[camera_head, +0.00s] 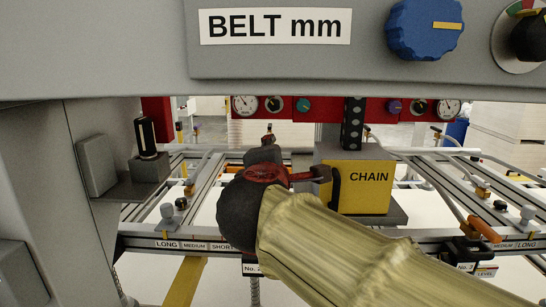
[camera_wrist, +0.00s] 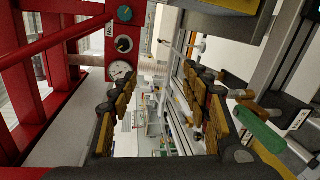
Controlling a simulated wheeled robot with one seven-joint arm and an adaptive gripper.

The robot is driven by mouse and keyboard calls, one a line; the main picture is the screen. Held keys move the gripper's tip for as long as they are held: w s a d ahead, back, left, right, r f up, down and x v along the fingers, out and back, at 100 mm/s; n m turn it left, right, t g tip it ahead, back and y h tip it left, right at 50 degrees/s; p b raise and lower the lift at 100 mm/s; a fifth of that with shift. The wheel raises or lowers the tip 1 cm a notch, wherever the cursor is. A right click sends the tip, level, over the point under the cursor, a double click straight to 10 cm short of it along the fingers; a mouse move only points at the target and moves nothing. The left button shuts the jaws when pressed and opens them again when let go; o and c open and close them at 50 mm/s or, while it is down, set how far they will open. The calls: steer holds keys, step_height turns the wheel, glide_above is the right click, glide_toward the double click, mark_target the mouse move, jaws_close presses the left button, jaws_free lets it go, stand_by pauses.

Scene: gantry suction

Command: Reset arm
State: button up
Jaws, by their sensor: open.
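My gripper (camera_wrist: 157,85) shows in the wrist view as two fingers with worn yellow-brown pads, one on the left and one on the right. They stand wide apart, with nothing held between them. In the head view my arm, in a pale yellow sleeve, reaches from the lower right to a dark rounded joint at the middle. My fingers cannot be made out clearly there.
A grey panel with a blue knob (camera_head: 425,28) spans the top of the head view. A yellow CHAIN box (camera_head: 366,187) stands just beyond my arm, close to it. Metal rails (camera_head: 440,180) lie behind. In the wrist view a red frame (camera_wrist: 45,45) stands left and a green handle (camera_wrist: 262,135) right.

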steer(key=s+d+f+m+g, duration=0.2)
steer(key=s+d+f+m, duration=0.1)
steer(key=f, duration=0.4)
steer(key=s+d+f+m+g, duration=0.3)
steer(key=s+f, duration=0.1)
steer(key=f, duration=0.3)
steer(key=s+d+f+m+g, duration=0.2)
steer(key=s+d+f+m, duration=0.1)
steer(key=f, duration=0.4)
steer(key=s+d+f+m+g, duration=0.1)
steer(key=s+d+f+m, duration=0.4)
steer(key=s, duration=0.3)
steer(key=s+d+f+m+g+y, duration=0.1)
steer(key=s+d+f+m+g, duration=0.1)
steer(key=s+d+f+m, duration=0.3)
steer(key=s+f, duration=0.1)
steer(key=s, duration=0.1)
steer(key=shift+s+f+m, duration=0.25)
steer(key=shift+s+m, duration=0.05)
steer(key=shift+s, duration=0.05)
steer(key=shift+a, duration=0.1)
steer(key=shift+c, duration=1)
